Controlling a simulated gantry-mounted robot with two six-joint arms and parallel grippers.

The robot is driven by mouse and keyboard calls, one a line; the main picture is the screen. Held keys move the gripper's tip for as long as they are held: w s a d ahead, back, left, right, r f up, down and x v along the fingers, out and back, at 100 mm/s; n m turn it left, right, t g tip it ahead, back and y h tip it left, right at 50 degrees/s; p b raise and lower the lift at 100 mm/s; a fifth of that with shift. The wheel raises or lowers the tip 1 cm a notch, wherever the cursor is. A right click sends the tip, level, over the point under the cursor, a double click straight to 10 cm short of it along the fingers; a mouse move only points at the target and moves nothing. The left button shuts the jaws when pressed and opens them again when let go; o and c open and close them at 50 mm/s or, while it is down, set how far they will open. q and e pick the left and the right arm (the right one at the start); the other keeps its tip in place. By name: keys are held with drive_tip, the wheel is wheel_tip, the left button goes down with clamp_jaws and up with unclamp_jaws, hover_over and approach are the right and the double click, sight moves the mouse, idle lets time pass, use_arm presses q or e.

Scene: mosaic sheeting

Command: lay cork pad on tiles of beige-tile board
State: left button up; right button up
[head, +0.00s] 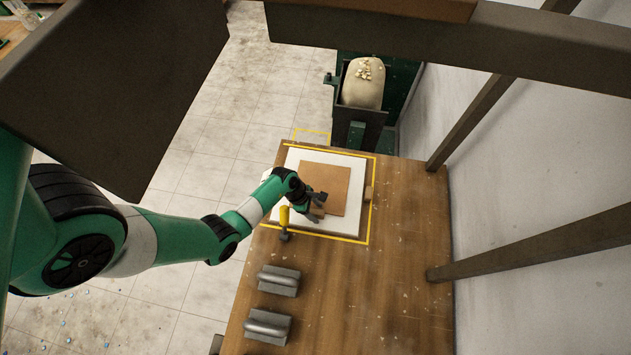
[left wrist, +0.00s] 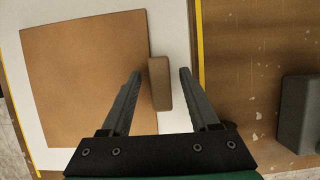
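No tiles can be made out. My left gripper (head: 316,207) is over the pad's near-left edge. In the wrist view, its fingers (left wrist: 160,73) are open on either side of the block, with gaps on both sides. My right gripper is not in view.
A yellow-handled tool (head: 284,222) stands by the board's near-left corner. Two grey blocks with rounded metal tops (head: 278,280) (head: 267,326) sit nearer on the wooden table (head: 385,290). The table's right part is clear.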

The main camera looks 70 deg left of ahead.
use_arm(q)
drive_tip(key=p+v, duration=0.4)
drive_tip(key=v, duration=0.7)
drive_tip(key=shift+r+p, duration=0.35)
drive_tip(key=shift+p, duration=0.05)
drive_tip(key=shift+s, duration=0.1)
